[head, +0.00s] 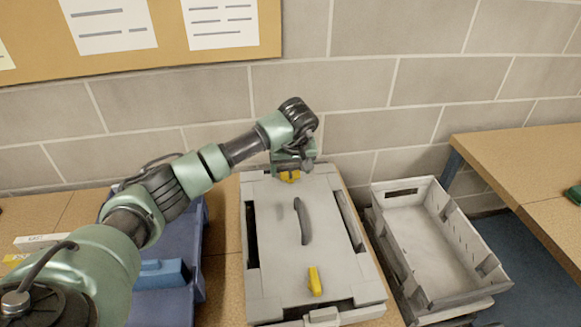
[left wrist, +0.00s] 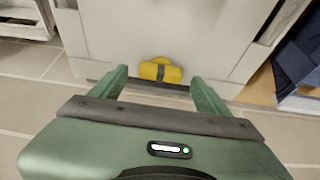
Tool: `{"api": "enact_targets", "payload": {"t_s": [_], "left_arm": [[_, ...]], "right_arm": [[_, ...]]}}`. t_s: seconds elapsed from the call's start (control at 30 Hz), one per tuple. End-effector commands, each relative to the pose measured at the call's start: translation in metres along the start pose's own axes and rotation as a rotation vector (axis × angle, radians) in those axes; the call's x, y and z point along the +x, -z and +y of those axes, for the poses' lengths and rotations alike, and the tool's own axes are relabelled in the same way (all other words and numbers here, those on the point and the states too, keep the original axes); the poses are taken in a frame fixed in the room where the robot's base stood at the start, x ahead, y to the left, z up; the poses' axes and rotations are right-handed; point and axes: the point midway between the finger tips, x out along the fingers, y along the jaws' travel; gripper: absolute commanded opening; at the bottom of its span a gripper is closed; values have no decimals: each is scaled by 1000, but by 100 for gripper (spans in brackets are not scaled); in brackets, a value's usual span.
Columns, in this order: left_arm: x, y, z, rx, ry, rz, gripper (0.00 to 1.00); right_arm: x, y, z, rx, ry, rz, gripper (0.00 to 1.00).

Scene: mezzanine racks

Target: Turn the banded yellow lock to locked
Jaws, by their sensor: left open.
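A grey case (head: 270,220) lies on the bench with its lid shut and a dark handle in the middle. One yellow lock (head: 290,176) sits at its far edge, partly hidden by my left gripper (head: 293,160). In the left wrist view this lock (left wrist: 160,70) lies crosswise, with a darker line across its middle. My open left gripper (left wrist: 160,76) has one finger on either side of it, apart from it, with nothing held. A second yellow lock (head: 315,281) sits near the front edge, pointing along the case's length; I see no clear band on it.
A blue bin (head: 200,235) stands left of the case, under my left arm. A grey open crate (head: 435,245) stands to the right and looks empty. A block wall (head: 400,80) rises close behind the case. A wooden worktop (head: 520,155) is at the far right.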

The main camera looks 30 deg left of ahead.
Motion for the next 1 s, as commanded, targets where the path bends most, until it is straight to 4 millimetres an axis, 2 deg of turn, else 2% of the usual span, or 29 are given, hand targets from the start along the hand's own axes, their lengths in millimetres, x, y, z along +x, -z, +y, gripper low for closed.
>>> {"api": "enact_targets", "payload": {"t_s": [0.17, 0.43, 0.7, 1.0], "left_arm": [[14, 0, 0, -1, 1, -1, 76], [15, 0, 0, 0, 0, 1, 76], [15, 0, 0, 0, 0, 1, 1], [18, 4, -2, 10, -4, 1, 0]], "right_arm": [[-4, 11, 2, 0, -2, 17, 36], [-4, 14, 2, 1, -2, 21, 36], [-4, 11, -1, 2, 2, 17, 36], [1, 10, -4, 3, 4, 14, 36]]}}
